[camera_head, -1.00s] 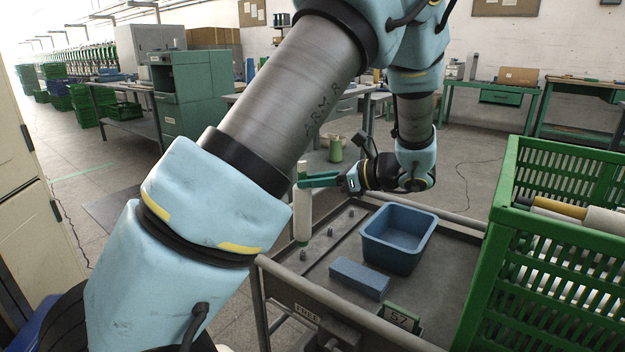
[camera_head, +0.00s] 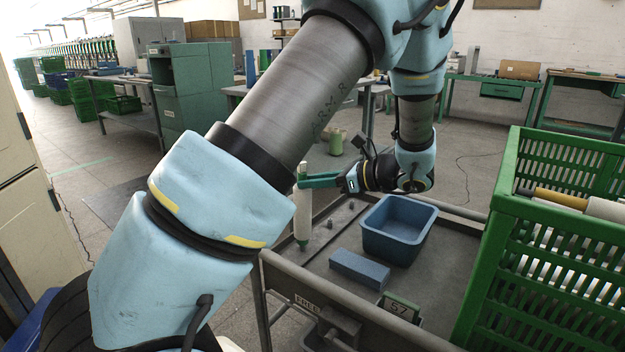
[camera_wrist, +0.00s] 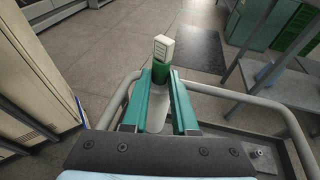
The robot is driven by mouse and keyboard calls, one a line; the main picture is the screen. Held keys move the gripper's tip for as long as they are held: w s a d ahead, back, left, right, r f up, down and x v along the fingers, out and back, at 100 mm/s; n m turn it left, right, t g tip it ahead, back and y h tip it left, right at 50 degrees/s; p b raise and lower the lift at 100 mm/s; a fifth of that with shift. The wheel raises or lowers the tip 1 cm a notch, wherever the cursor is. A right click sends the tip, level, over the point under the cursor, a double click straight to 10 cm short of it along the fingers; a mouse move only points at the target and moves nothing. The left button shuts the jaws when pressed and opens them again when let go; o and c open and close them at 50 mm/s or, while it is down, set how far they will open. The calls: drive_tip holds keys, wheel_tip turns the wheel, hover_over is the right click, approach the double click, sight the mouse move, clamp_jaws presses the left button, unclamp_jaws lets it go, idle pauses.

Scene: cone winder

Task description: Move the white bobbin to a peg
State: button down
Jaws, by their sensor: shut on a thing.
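Short grey pegs (camera_head: 330,224) stand on the cart top just right of the bobbin. I cannot tell whether the bobbin's foot is on a peg.
A green slatted crate (camera_head: 510,215) stands at the right. The cart's rail (camera_wrist: 225,98) passes close to the gripper.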

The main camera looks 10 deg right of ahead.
drive_tip(key=shift+f, duration=1.2)
idle(0.4)
drive_tip(key=c, duration=0.6)
unclamp_jaws()
drive_tip(key=shift+d, duration=0.1)
drive_tip(key=v, duration=1)
drive_tip(key=shift+s+d+r, duration=0.1)
drive_tip(key=shift+s+d, duration=0.15)
drive_tip(key=shift+a, duration=0.1)
